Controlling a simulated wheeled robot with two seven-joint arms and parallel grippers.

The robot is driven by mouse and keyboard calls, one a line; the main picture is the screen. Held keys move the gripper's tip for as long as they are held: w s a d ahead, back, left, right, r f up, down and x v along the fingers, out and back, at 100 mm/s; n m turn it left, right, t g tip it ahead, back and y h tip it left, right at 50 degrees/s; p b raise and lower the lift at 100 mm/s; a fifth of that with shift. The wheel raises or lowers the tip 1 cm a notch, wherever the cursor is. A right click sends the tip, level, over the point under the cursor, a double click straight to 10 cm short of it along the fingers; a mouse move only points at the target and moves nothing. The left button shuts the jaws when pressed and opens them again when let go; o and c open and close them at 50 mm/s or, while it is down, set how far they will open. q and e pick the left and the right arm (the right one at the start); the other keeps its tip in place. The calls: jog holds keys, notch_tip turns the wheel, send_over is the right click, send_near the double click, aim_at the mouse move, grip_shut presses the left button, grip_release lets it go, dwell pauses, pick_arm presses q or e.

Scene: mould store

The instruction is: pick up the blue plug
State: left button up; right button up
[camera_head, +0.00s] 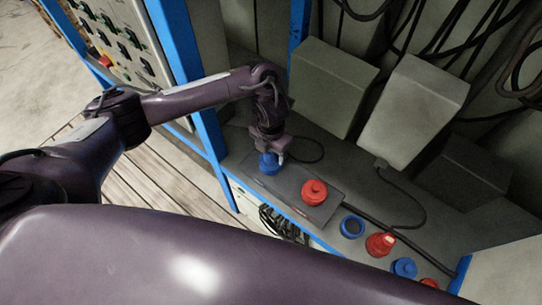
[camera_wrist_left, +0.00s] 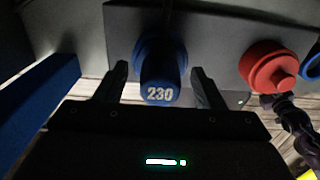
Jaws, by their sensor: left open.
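The blue plug (camera_wrist_left: 160,72) with "230" printed on its end stands out from a grey box in the left wrist view. In the head view the blue plug (camera_head: 269,163) shows just below my left gripper (camera_head: 272,152). In the left wrist view my left gripper (camera_wrist_left: 160,90) is open, with one finger on each side of the plug. There is a visible gap between each finger and the plug. My right gripper is not in view.
A red plug (camera_head: 314,191) sits on the same grey box (camera_head: 290,197), close by. Farther right are a blue ring (camera_head: 352,227), another red plug (camera_head: 380,244) and a blue one (camera_head: 404,267). Grey boxes (camera_head: 413,110) and black cables stand behind. A blue post (camera_head: 205,125) is at left.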

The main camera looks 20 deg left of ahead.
pick_arm(q)
jog(key=c, duration=1.2)
jog(key=shift+o, duration=0.2)
jog(key=shift+r, duration=0.1)
